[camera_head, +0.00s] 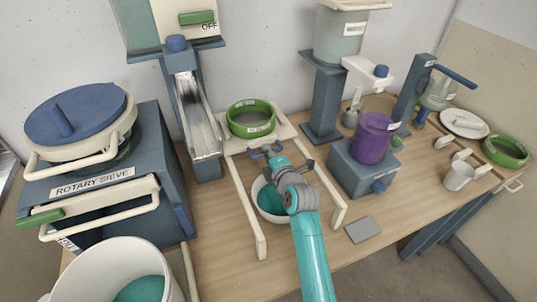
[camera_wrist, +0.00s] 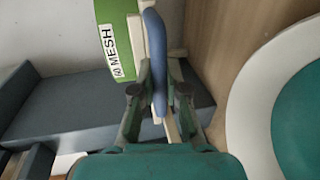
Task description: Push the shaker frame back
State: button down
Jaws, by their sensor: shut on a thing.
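The cream shaker frame (camera_head: 245,205) stands on the bench with two long rails running toward the front. A green sieve (camera_head: 251,118) sits at its back end; its "60 MESH" label shows in the wrist view (camera_wrist: 112,50). My gripper (camera_head: 268,154) is at the front of the sieve, between the rails. In the wrist view my gripper (camera_wrist: 158,95) is shut on a blue handle bar (camera_wrist: 156,50) beside the green sieve wall. A white bucket (camera_head: 258,188) with teal glaze stands between the rails under my arm, partly hidden. It also shows in the wrist view (camera_wrist: 245,105).
A metal chute (camera_head: 197,115) stands left of the frame, beside the rotary sieve (camera_head: 95,185). A blue-grey block (camera_head: 360,170) with a purple jar (camera_head: 374,138) is close on the right. A grey pad (camera_head: 362,229) lies at front right. A wall is behind the bench.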

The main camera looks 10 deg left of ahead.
jog(key=c, duration=1.2)
grip_release()
jog(key=v, duration=1.2)
jog(key=shift+f, duration=0.1)
